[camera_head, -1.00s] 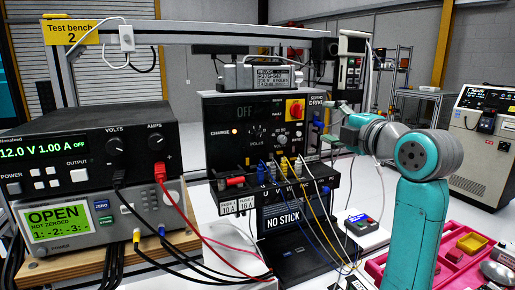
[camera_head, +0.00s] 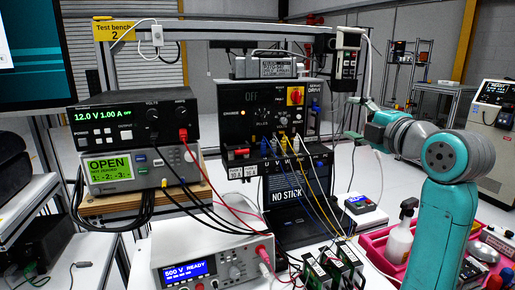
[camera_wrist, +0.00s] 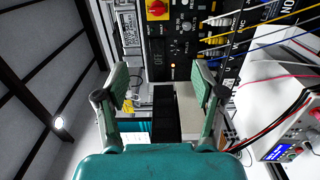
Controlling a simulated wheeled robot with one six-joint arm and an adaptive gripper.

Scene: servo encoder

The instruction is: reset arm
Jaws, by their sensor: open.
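My arm stands at the right in the head view, teal with grey joints. My gripper (camera_head: 354,119) is at its end, pointing left, just right of the black servo drive unit (camera_head: 270,115). In the wrist view my gripper (camera_wrist: 162,82) has its two green fingers spread wide with nothing between them. The drive's front, with its red knob on a yellow plate (camera_wrist: 157,8) and coloured cables, shows beyond the fingers. I cannot tell the exact distance from the fingers to the drive.
A power supply (camera_head: 135,124) sits on a meter at the left. A 500 V tester (camera_head: 205,268) and small green boards (camera_head: 333,268) are at the front. A pink tray (camera_head: 375,247) with a spray bottle (camera_head: 400,238) lies beside my arm. Loose cables hang before the drive.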

